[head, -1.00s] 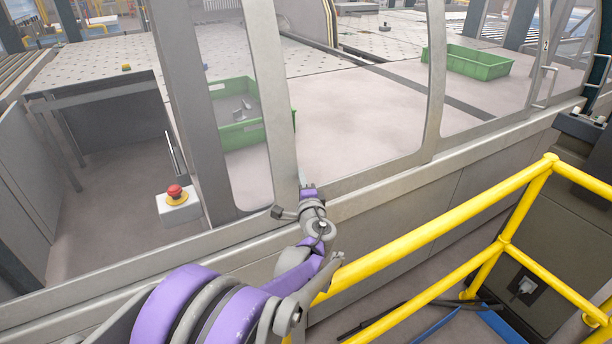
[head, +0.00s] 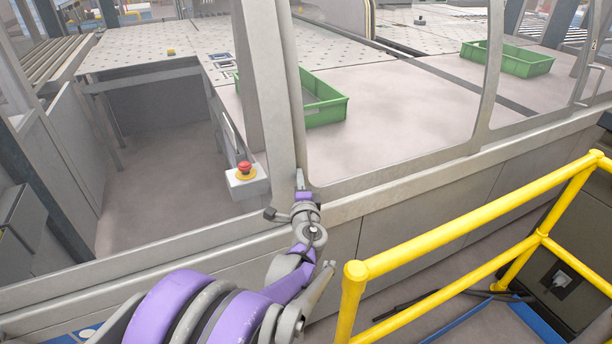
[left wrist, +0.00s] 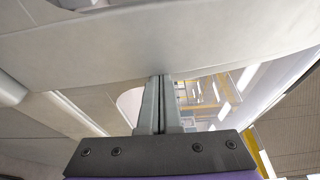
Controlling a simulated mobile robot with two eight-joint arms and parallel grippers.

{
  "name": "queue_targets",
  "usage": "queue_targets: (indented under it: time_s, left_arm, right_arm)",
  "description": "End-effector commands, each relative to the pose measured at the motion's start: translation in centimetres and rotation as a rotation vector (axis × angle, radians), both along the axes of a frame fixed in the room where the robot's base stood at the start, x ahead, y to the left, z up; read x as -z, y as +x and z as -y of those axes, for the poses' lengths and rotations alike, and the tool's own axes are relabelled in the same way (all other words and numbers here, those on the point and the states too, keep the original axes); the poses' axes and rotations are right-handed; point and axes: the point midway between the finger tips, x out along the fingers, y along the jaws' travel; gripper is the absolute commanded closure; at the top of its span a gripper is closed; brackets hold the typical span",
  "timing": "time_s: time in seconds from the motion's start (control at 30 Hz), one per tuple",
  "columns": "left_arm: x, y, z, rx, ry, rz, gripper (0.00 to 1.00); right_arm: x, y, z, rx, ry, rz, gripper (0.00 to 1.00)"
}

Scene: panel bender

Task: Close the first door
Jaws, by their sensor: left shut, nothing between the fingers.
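The first door is a grey-framed, glazed panel (head: 285,110) in the machine's front enclosure, in the head view. Its left upright stands close beside a thick grey post (head: 258,70), nearly lined up with it. My left gripper (head: 299,176) is shut and empty, with its fingers pointing up at the foot of this upright. In the left wrist view the closed fingers (left wrist: 160,80) reach to a broad pale frame surface (left wrist: 180,45). Whether they touch it I cannot tell. My right gripper is in neither view.
A yellow guard rail (head: 460,225) stands close to the right of my left arm. A red emergency button (head: 244,168) sits on a white box left of the post. Green crates (head: 325,112) (head: 520,62) lie behind the glazing. Open floor shows at left behind the enclosure's lower rail.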

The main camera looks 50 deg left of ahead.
Motion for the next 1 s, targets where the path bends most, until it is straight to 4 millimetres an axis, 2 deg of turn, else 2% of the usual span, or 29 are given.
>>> queue_targets:
  time_s: [0.2,0.67,1.0]
  left_arm:
    - [0.0,-0.8,-0.2,-0.001,0.000,0.000,1.00]
    - [0.0,-0.8,-0.3,-0.004,0.000,0.000,1.00]
    - [0.0,1.9,0.9,0.000,0.000,-0.001,1.00]
  right_arm:
    - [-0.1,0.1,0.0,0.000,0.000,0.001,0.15]
    - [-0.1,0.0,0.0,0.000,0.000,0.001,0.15]
    - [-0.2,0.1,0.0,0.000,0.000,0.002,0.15]
